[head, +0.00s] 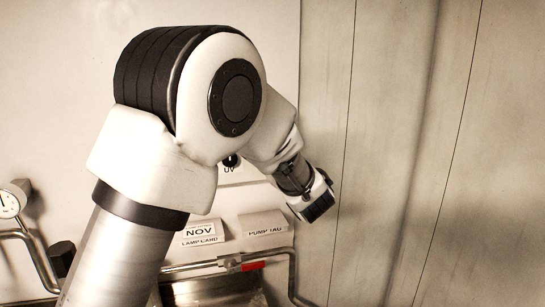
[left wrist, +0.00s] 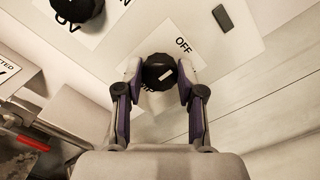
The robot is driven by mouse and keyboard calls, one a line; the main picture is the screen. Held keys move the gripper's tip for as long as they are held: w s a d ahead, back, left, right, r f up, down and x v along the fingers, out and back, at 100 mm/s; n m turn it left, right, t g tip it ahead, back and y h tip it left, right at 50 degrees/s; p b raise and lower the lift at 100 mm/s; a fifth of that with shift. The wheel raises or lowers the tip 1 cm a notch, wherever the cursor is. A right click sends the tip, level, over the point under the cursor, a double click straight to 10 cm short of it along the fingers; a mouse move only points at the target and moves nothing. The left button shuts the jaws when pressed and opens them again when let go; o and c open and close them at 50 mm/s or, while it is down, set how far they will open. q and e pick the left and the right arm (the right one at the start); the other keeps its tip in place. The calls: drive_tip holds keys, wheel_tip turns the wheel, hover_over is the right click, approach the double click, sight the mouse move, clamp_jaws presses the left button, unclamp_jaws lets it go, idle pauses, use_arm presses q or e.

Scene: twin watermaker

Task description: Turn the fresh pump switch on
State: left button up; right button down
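In the left wrist view a round black knob (left wrist: 159,74) with a white mark sits on a pale label plate (left wrist: 185,75). The plate reads OFF at the upper right of the knob; lettering below the knob is partly hidden. My left gripper (left wrist: 160,70) has one finger on each side of this knob, very close to it. I cannot tell whether the fingers press on it. In the head view my left gripper (head: 314,199) is at the wall, and its wrist hides the knob. My right gripper is in neither view.
A pipe with a red handle (head: 253,266) and a gauge (head: 9,203) are nearby.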

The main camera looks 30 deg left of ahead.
use_arm(q)
drive_tip(key=shift+f, duration=0.1)
drive_tip(key=m+b, duration=0.2)
drive_tip(key=m, duration=0.2)
drive_tip(key=m+b, duration=0.2)
drive_tip(key=m, duration=0.2)
drive_tip(key=shift+w+d+f, duration=0.1)
drive_tip(key=shift+f, duration=0.1)
drive_tip(key=shift+m+t, duration=0.3)
drive_tip(key=shift+m, duration=1.8)
